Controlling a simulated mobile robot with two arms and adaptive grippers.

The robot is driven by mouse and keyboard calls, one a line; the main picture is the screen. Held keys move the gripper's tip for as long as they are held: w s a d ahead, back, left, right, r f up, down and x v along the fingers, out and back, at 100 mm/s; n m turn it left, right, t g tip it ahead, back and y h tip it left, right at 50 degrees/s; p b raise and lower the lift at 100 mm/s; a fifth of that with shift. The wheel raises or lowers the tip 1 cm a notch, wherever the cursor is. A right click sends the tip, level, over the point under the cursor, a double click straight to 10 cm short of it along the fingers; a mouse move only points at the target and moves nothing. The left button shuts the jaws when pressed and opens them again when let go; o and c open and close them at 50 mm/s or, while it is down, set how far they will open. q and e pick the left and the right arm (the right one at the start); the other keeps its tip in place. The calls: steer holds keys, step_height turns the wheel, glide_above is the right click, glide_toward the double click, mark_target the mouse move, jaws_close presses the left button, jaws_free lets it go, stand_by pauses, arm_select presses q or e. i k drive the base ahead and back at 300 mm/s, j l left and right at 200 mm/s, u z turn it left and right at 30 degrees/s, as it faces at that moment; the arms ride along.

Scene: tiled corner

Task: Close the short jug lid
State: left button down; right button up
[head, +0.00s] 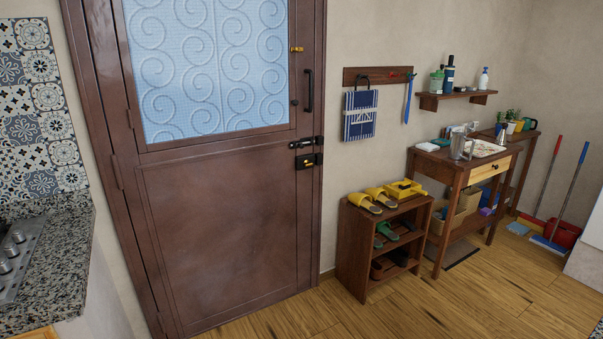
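A grey, see-through jug (459,146) with a handle stands upright near the left side of the wooden side table (451,164), at the right of the head view. A pale shape rises just behind its rim. It is too small to tell whether this is a raised lid or a separate thing, so I cannot tell how the lid stands. Neither of my grippers is in view.
A tray (484,149) and a metal cone-shaped vessel (502,126) are by the jug. A wall shelf (456,98) hangs above. A shoe rack (360,240) stands left of the table. The wooden floor (400,310) in front is clear.

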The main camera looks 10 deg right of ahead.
mark_target(469, 128)
steer(key=i+z, duration=0.2)
steer(key=i, duration=0.3)
steer(key=i+z, duration=0.2)
steer(key=i, duration=0.25)
steer(key=i+j+z, duration=0.25)
steer(key=i, duration=0.25)
